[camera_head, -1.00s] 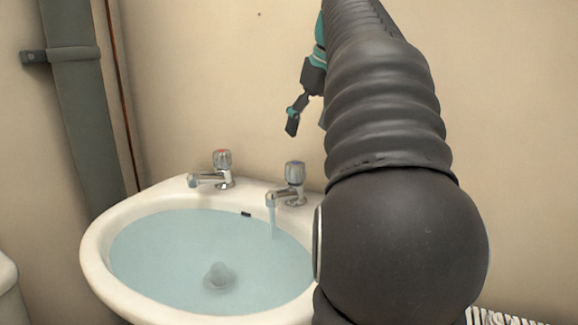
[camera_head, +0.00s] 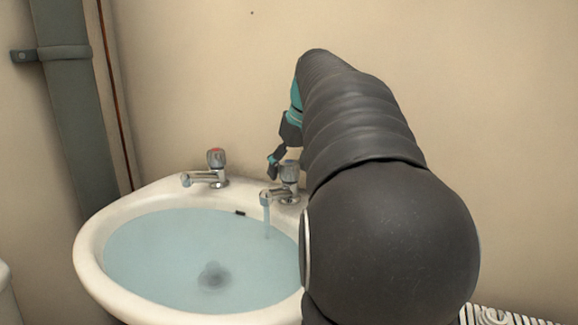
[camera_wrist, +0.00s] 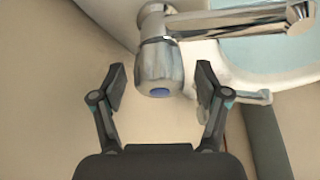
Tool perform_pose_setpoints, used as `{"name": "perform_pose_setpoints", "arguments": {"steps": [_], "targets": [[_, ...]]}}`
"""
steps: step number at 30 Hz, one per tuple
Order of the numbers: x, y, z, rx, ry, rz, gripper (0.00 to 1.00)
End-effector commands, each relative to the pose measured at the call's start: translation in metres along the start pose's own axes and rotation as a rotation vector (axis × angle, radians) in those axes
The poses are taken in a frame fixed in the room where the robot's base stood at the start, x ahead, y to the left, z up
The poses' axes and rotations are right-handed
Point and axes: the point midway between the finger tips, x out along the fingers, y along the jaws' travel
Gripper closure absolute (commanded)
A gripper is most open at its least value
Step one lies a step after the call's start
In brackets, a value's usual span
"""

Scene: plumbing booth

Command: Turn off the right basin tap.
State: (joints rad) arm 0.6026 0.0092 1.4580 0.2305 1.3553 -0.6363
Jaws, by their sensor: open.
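The right basin tap (camera_head: 289,176) is chrome with a blue-marked knob, and water runs from its spout into the basin. In the wrist view its knob (camera_wrist: 158,68) is at the top middle, between and slightly beyond the fingertips of my gripper (camera_wrist: 160,88). My gripper is open, with one finger on each side of the knob and a gap on both sides. In the head view one finger of my gripper (camera_head: 274,163) shows just left of the knob; the rest is hidden behind my arm. The left tap (camera_head: 212,170) has a red-marked knob and no visible flow.
The white basin (camera_head: 88,258) is full of bluish water (camera_head: 160,250), with a dark round shape near its middle. A grey-green pipe (camera_head: 70,120) runs up the wall at left. The wall behind the taps is bare. A white ribbed object (camera_head: 500,316) is at the bottom right.

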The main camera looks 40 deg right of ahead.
Motion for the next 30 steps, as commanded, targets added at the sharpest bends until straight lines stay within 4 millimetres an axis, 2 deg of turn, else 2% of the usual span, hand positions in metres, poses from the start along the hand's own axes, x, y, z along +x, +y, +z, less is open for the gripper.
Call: {"name": "perform_pose_setpoints", "arguments": {"steps": [2, 3, 9, 10, 20, 30], "targets": [[-0.0001, 0.0000, 0.0000, 0.000, 0.000, 0.000, 0.25], [-0.0001, 0.0000, -0.0001, 0.000, 0.000, 0.000, 0.30], [-0.0002, -0.0001, -0.0001, 0.000, 0.000, 0.000, 0.80], [-0.0002, -0.0001, -0.0001, 0.000, 0.000, 0.000, 0.85], [-0.0001, -0.0004, 0.0000, 0.029, -0.001, 0.012, 0.85], [-0.0003, -0.0015, -0.0003, 0.222, 0.000, 0.092, 0.85]]}}
